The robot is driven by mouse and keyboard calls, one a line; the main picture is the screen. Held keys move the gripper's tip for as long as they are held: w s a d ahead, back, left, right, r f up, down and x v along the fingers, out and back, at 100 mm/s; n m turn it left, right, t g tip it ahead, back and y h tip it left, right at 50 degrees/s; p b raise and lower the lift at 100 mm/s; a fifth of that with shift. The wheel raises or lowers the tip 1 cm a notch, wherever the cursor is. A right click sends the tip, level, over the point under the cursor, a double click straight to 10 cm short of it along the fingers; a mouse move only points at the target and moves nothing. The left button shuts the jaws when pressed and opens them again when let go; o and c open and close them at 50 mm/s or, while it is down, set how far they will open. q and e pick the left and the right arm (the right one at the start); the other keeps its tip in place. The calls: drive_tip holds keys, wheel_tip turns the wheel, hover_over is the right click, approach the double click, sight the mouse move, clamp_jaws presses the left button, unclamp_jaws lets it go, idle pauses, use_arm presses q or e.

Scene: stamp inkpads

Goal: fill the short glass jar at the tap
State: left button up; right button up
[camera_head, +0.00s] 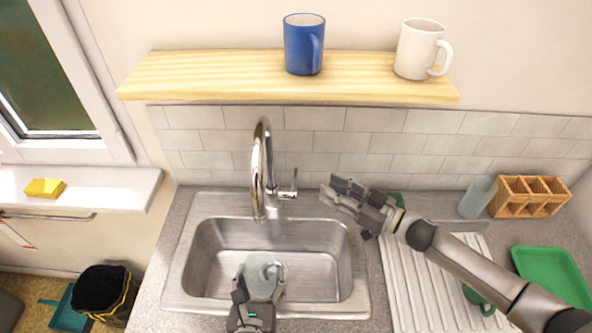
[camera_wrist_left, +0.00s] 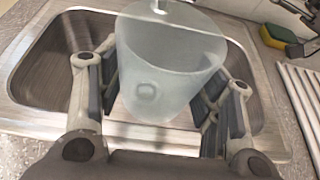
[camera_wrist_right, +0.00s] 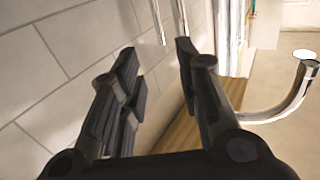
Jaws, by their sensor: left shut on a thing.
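The short glass jar (camera_head: 264,268), pale and see-through, is held upright over the sink basin. My left gripper (camera_head: 260,288) is shut around its sides; the left wrist view shows a finger on each side of the jar (camera_wrist_left: 165,70). The chrome tap (camera_head: 262,165) arches behind the sink, with its spout end above and slightly behind the jar in the head view. No water stream shows; I cannot tell whether the jar holds water. The tap lever (camera_head: 289,189) is right of the spout. My right gripper (camera_head: 342,191) is open and empty, just right of the lever, apart from it.
The steel sink (camera_head: 205,270) has a ribbed drainer (camera_head: 405,290) at right. A wooden shelf (camera_head: 210,75) above bears a blue mug (camera_head: 304,45) and a white mug (camera_head: 420,50). A pale glass (camera_head: 476,198), wooden caddy (camera_head: 530,195) and green tray (camera_head: 550,272) stand at right.

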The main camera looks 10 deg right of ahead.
hover_over(296, 189)
drive_tip(key=shift+w, duration=0.15)
drive_tip(key=shift+c, duration=0.5)
clamp_jaws()
